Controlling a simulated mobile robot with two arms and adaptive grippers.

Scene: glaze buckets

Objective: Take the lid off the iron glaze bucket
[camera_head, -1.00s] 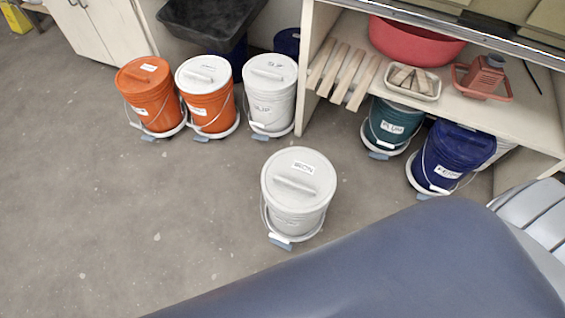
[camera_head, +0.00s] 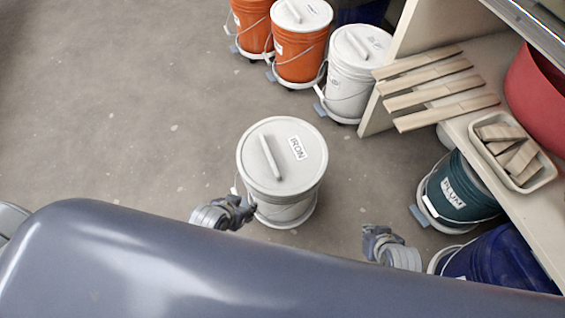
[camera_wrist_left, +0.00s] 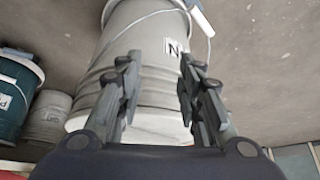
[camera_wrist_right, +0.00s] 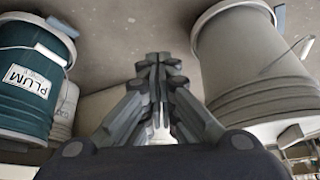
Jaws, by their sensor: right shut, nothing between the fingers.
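The iron glaze bucket (camera_head: 286,207) stands upright on the floor, pale grey. Its lid (camera_head: 258,178) is on top, with a raised bar handle (camera_head: 270,157) and an IRON label (camera_head: 296,147). My left gripper (camera_head: 246,209) is at the bucket's lower left side, below lid level. In the left wrist view, its fingers (camera_wrist_left: 158,78) are apart, with the bucket (camera_wrist_left: 147,45) beyond them. I cannot tell whether they touch it. My right gripper (camera_head: 368,240) is shut and empty, right of the bucket and apart from it; its fingers (camera_wrist_right: 160,62) meet in the right wrist view.
A teal PLUM bucket (camera_head: 456,192) and a dark blue bucket (camera_head: 500,262) stand near my right gripper, under a shelf (camera_head: 460,118). Orange buckets (camera_head: 300,62) and a white bucket (camera_head: 352,80) stand behind. The floor (camera_head: 120,120) at left is clear.

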